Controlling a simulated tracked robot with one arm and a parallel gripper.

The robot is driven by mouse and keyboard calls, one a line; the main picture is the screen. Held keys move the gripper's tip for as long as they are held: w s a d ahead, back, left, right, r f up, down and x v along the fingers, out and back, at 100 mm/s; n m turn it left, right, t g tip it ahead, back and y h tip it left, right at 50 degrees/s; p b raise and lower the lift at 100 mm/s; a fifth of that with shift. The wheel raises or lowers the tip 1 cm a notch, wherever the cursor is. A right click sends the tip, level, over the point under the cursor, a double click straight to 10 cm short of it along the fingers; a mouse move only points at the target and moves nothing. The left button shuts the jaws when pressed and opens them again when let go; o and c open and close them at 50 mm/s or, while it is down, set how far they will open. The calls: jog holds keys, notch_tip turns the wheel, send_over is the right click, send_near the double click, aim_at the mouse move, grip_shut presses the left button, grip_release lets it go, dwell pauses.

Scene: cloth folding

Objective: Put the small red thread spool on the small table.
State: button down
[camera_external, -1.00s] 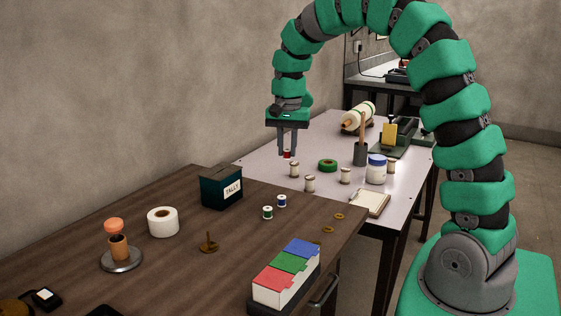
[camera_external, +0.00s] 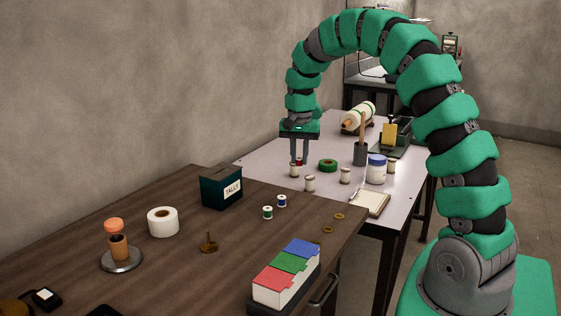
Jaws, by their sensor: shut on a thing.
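My gripper (camera_external: 299,158) points straight down over the pale-topped table (camera_external: 262,158). It is shut on the small red thread spool (camera_external: 299,161), which shows between the fingertips. The red spool is just behind a white-wrapped spool (camera_external: 294,171) in the picture, which may hide part of it. I cannot tell whether the red spool touches the tabletop or hangs just above it.
More pale spools (camera_external: 310,184), a green tape ring (camera_external: 328,165), a dark cup (camera_external: 360,154) and a blue-lidded jar (camera_external: 376,169) stand nearby. The brown desk (camera_external: 150,270) in front holds green and blue spools (camera_external: 267,212) and a tally box (camera_external: 222,187).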

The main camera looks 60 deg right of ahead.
notch_tip(320, 180, down, 8)
jog(key=shift+r, duration=0.15)
jog(key=shift+w+d+f+b, duration=0.25)
jog(key=shift+w+d, duration=1)
jog(key=shift+w, duration=1.05)
jog(key=shift+w+d+f+b, duration=0.15)
jog(key=shift+w+d+f, duration=0.15)
jog(key=shift+w+d, duration=1.45)
jog(key=shift+w+d+f+b, duration=0.25)
jog(key=shift+w+d, duration=0.45)
jog(key=shift+w, duration=2.1)
jog(key=shift+w+d+r, duration=0.1)
jog(key=shift+w, duration=0.05)
notch_tip(320, 180, down, 4)
jog(key=shift+r+b, duration=0.15)
jog(key=shift+b, duration=0.15)
